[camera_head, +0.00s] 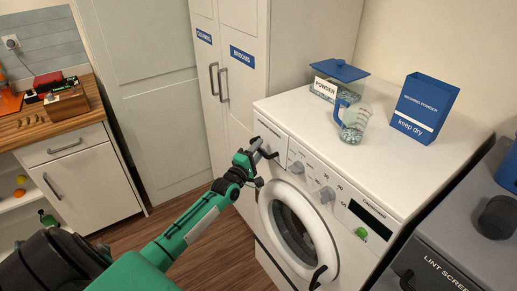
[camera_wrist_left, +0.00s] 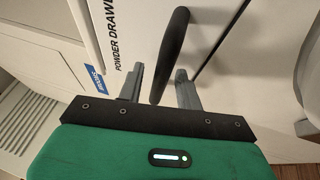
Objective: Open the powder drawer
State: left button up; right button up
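The powder drawer (camera_head: 267,134) is at the upper left of the white washing machine's front and looks closed. Its dark bar handle (camera_wrist_left: 172,50) runs between the two grey fingers of my left gripper (camera_wrist_left: 160,85) in the left wrist view. A gap shows on each side of the bar, so the fingers are open around it, not clamped. In the head view, my left gripper (camera_head: 259,150) is at the drawer front, and the fingers partly hide the handle. The lettering "POWDER DRAWER" (camera_wrist_left: 113,43) shows beside the handle. My right gripper is not in view.
On the washer top stand a powder box (camera_head: 325,91) with a blue lid, a clear jug (camera_head: 354,123) and a blue washing powder carton (camera_head: 424,106). Washer knobs (camera_head: 327,194) and the round door (camera_head: 300,228) are close by. A tall cabinet (camera_head: 228,110) stands left of the washer.

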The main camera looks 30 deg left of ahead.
pick_arm(q)
jog(key=shift+w, duration=0.1)
jog(key=shift+c, duration=0.5)
grip_shut()
dwell(1.0)
